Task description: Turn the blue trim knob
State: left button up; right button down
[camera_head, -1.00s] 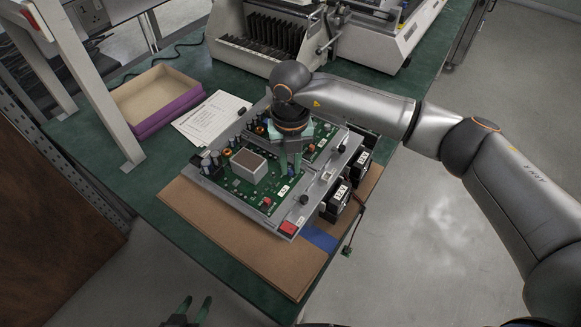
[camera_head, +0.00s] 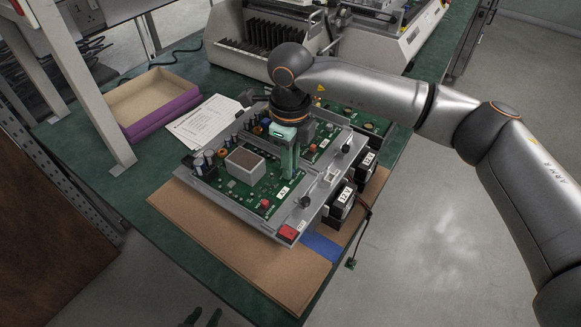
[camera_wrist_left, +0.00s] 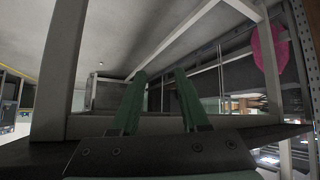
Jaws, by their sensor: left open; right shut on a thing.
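The green circuit board (camera_head: 236,184) lies in a grey metal chassis on the brown mat (camera_head: 245,250). My right gripper (camera_head: 287,174) points down at the board's right part, its green fingers touching or nearly touching it. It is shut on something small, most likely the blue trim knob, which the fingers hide. My left gripper (camera_head: 204,317) shows only its fingertips at the bottom edge, away from the board. In the left wrist view its two green fingers (camera_wrist_left: 160,78) are apart with nothing between them.
Black labelled blocks (camera_head: 345,195) and a dangling cable (camera_head: 352,262) are at the chassis's right side. A red switch (camera_head: 288,232) is at its front corner. A purple-sided box (camera_head: 160,122) and a paper sheet (camera_head: 203,121) lie behind left. A grey machine (camera_head: 262,50) stands at the back.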

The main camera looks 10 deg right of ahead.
jog(key=shift+n, duration=0.5)
jog(key=n+b, duration=0.1)
jog(key=n, duration=0.1)
jog(key=shift+n+b, duration=0.3)
jog(key=shift+n, duration=0.1)
jog(key=shift+n+b, duration=0.35)
jog(key=shift+n, duration=1.45)
jog(key=n+b, duration=0.1)
jog(key=n, duration=0.1)
jog(key=shift+n, duration=0.3)
jog(key=shift+n+b, duration=0.45)
jog(key=shift+n, duration=1.35)
jog(key=c, duration=0.8)
grip_release()
